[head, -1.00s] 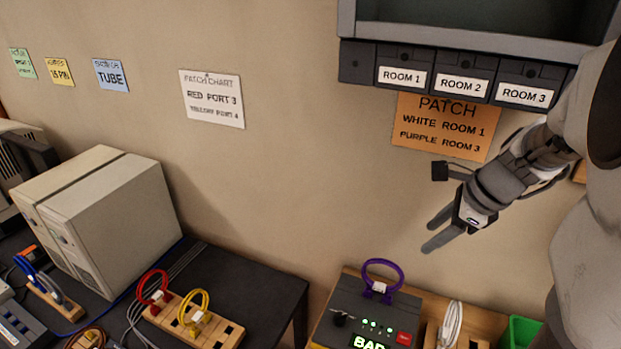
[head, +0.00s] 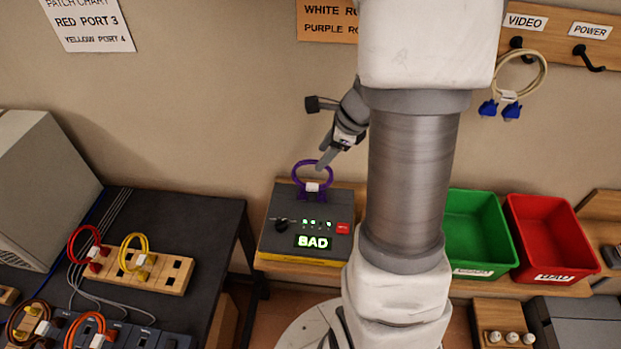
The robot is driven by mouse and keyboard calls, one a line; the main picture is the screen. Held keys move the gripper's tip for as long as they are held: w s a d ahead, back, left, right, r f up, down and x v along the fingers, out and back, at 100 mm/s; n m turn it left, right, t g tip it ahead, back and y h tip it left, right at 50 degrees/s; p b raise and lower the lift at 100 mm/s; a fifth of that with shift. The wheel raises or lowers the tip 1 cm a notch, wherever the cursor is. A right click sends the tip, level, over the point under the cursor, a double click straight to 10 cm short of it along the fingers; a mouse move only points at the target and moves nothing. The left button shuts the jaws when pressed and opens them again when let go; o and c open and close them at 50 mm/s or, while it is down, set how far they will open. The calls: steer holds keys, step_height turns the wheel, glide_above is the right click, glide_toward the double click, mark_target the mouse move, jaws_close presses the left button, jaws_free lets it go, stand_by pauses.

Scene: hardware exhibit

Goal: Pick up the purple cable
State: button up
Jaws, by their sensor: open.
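The purple cable (head: 299,167) stands as an upright loop at the back of a dark tester box (head: 271,236), with a pale tag and purple plugs at its base. The box's green display reads BAD. My gripper (head: 322,165) is just at the upper right of the loop, fingers pointing down and left. Its fingertips overlap the loop in the picture; I cannot tell whether they touch it. The jaws are open, though the gap between the fingers is hard to see from here.
My arm covers the middle right. A green bin (head: 470,215) and a red bin (head: 548,230) stand to the right. A wooden port block (head: 165,272) with red and yellow cables is at left. A pale cable (head: 541,75) with blue plugs hangs on the wall.

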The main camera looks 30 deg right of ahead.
mark_target(316, 162)
steer(key=x, duration=0.4)
steer(key=shift+w+a+f, duration=0.15)
steer(key=shift+a+f, duration=0.15)
steer(key=shift+f, duration=0.05)
jaws_close()
stand_by(1.1)
